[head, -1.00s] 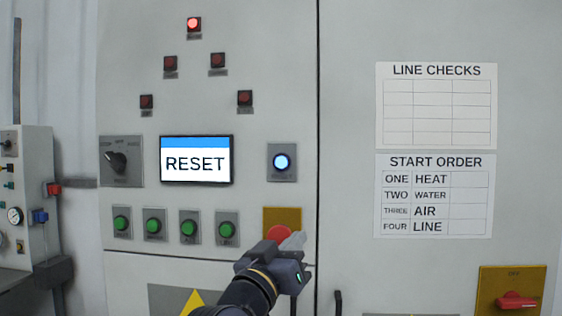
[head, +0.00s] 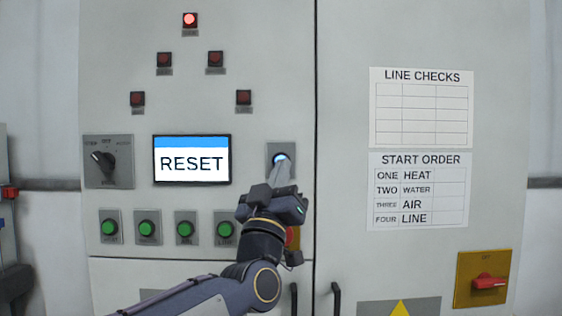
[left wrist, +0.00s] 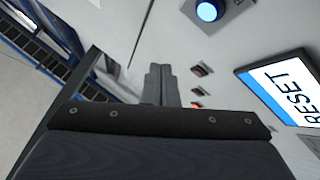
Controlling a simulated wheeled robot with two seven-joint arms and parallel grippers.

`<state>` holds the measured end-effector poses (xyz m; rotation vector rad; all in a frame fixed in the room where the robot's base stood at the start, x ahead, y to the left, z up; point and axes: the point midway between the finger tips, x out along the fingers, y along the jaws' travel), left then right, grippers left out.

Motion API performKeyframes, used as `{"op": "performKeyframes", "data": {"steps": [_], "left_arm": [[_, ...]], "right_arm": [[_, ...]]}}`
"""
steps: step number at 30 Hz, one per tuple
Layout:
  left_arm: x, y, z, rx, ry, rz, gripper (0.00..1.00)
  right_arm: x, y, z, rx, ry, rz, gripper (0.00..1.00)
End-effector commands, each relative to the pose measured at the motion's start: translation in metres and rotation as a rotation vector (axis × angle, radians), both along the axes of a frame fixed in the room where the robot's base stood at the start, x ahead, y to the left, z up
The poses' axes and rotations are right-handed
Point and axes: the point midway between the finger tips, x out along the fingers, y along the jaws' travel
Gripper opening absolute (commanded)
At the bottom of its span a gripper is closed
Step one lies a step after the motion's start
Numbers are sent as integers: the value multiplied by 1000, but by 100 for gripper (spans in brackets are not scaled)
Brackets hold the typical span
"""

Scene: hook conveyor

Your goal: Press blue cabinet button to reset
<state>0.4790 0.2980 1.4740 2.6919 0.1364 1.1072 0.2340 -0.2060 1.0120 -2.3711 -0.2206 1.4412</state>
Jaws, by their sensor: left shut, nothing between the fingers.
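The blue button (head: 281,157) glows on a grey plate on the cabinet, right of the screen (head: 192,161) that reads RESET. My left gripper (head: 283,171) is shut and empty, its fingertips just below the button and overlapping its lower part in the head view. In the left wrist view the button (left wrist: 208,11) shows near the top edge, above and right of the shut fingertips (left wrist: 159,70), with a gap in the picture. My right gripper is not in view.
A red lamp (head: 190,19) is lit above several dark lamps. Green buttons (head: 109,227) line up below the screen, with a rotary switch (head: 103,161) at left. A red button (head: 293,237) is mostly hidden behind my left gripper. A red-handled switch (head: 488,282) sits lower right.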

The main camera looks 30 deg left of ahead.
Motion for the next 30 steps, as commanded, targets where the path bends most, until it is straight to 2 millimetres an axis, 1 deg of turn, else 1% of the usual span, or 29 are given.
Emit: {"op": "performKeyframes", "data": {"steps": [11,16,21,30], "left_arm": [[45,28,2,-1,4,1,0],[60,37,-1,-1,3,-1,0],[67,41,-1,0,2,0,0],[68,42,-1,0,2,0,0]], "right_arm": [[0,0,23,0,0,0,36],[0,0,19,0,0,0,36],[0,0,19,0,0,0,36],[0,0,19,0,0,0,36]]}}
